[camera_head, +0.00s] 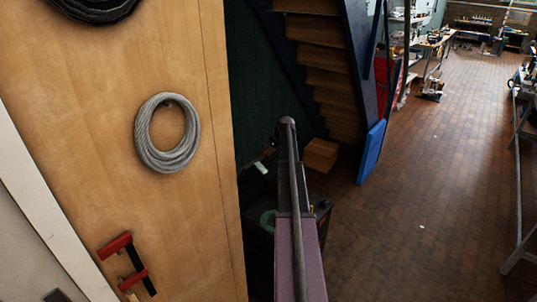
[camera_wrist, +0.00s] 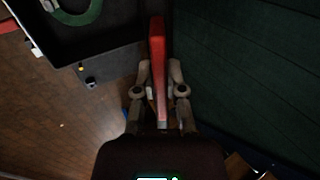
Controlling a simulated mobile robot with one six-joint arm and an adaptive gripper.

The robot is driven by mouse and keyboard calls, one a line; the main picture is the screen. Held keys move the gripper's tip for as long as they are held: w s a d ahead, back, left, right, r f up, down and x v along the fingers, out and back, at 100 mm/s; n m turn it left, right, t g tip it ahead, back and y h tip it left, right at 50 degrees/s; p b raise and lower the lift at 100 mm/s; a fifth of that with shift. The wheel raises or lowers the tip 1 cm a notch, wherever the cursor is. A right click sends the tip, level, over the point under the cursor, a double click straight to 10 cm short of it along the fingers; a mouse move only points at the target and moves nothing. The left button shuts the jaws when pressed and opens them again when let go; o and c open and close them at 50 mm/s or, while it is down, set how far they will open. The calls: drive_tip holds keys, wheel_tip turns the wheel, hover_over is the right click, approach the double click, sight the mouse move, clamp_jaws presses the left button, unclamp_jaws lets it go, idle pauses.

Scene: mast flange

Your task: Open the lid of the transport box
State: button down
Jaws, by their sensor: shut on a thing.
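The transport box is a dark, open-topped box (camera_wrist: 100,52), at the upper left in the wrist view; its inside shows, with a green ring (camera_wrist: 85,20) in it. In the head view the box (camera_head: 318,208) is partly hidden behind my arm. My gripper (camera_wrist: 159,72) is shut on a long red bar (camera_wrist: 157,40), which runs up the picture beside the box's right side. I cannot tell how the bar joins the lid, and the lid's panel is not clear. In the head view my gripper (camera_head: 268,152) is small and dark above the box.
A wooden panel (camera_head: 200,235) with a grey cable coil (camera_head: 140,134) and a red clamp (camera_head: 125,245) fills the left. A dark green wall (camera_wrist: 250,60) is close on the right in the wrist view. Stairs (camera_head: 325,78) rise behind. Brick floor (camera_head: 420,180) is open at right.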

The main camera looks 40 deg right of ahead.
drive_tip(key=shift+w+a+r+p, duration=0.15)
drive_tip(key=shift+w+r, duration=0.1)
drive_tip(key=shift+w, duration=0.3)
drive_tip(key=shift+w+a+r+p, duration=0.15)
drive_tip(key=shift+w+r, duration=0.1)
drive_tip(key=shift+w, duration=0.25)
drive_tip(key=shift+w+r+p, duration=0.3)
drive_tip(key=shift+w, duration=0.45)
drive_tip(key=shift+d, duration=0.1)
drive_tip(key=c, duration=0.7)
unclamp_jaws()
